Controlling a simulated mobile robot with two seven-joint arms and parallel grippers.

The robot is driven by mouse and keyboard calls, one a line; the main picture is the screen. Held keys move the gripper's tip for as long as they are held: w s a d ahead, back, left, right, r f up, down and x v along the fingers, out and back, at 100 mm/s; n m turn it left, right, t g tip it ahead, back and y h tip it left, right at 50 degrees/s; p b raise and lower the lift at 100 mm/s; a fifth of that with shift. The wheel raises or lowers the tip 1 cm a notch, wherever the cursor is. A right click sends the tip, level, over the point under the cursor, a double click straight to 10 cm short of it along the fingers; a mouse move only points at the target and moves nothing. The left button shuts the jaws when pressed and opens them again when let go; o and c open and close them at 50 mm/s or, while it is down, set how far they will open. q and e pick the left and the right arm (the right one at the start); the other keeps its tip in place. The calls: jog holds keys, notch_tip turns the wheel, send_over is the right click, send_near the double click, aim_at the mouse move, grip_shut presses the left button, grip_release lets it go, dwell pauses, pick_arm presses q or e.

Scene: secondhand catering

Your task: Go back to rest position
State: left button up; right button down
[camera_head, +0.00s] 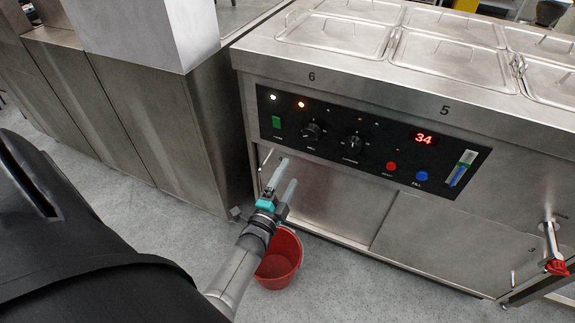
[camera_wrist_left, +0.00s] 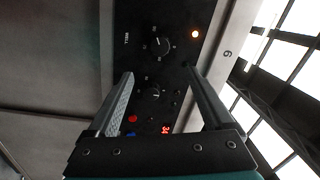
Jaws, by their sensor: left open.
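My left gripper (camera_head: 279,176) is open and empty in front of the steel food warmer (camera_head: 330,215), below the left part of its black control panel (camera_head: 370,138). In the left wrist view the two fingers of my left gripper (camera_wrist_left: 158,98) are apart, with the panel's knobs and lights between and beyond them. The panel has a green switch (camera_head: 277,122), two lit lamps, black knobs, a red button (camera_head: 391,166), a blue button (camera_head: 421,176) and a display (camera_head: 424,138) reading 34. My right gripper is not in view.
A red bucket (camera_head: 279,262) stands on the floor behind my left forearm. A red-handled tap (camera_head: 556,262) sticks out at the warmer's lower right. Steel lids (camera_head: 450,55) cover the warmer's top. Steel cabinets (camera_head: 150,115) stand to the left. The grey floor (camera_head: 390,290) is open at front.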

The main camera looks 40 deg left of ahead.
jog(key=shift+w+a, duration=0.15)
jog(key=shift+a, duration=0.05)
